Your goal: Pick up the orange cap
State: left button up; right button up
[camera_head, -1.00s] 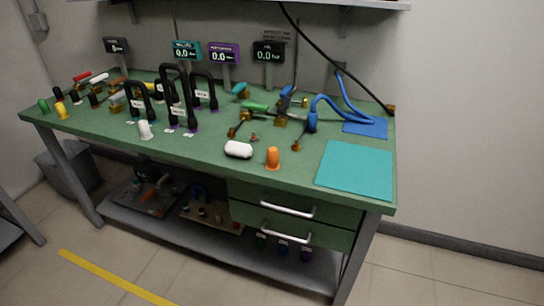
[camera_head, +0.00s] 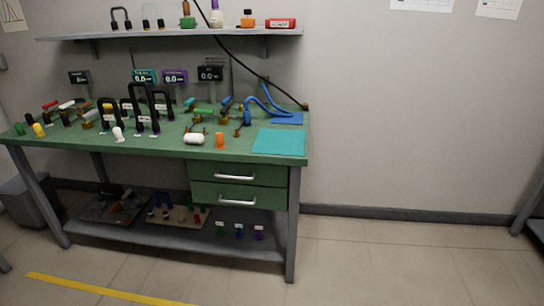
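The orange cap (camera_head: 220,141) stands upright near the front edge of the green workbench (camera_head: 110,150), above the drawers. A white rounded capsule-like piece (camera_head: 194,139) lies just left of it, and a teal mat (camera_head: 279,142) lies to its right. Neither of my grippers shows in the head view.
Black U-shaped handles (camera_head: 140,108) and several small coloured caps stand on the left half of the bench. Blue hose (camera_head: 265,101) lies at the back right. A wall shelf (camera_head: 170,33) hangs above. The floor right of the bench (camera_head: 400,255) is clear.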

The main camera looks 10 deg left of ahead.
aim_at(219, 136)
jog(key=u, duration=0.7)
jog(key=i, duration=0.35)
jog(key=u, duration=0.8)
jog(key=i, duration=0.9)
jog(key=z, duration=0.05)
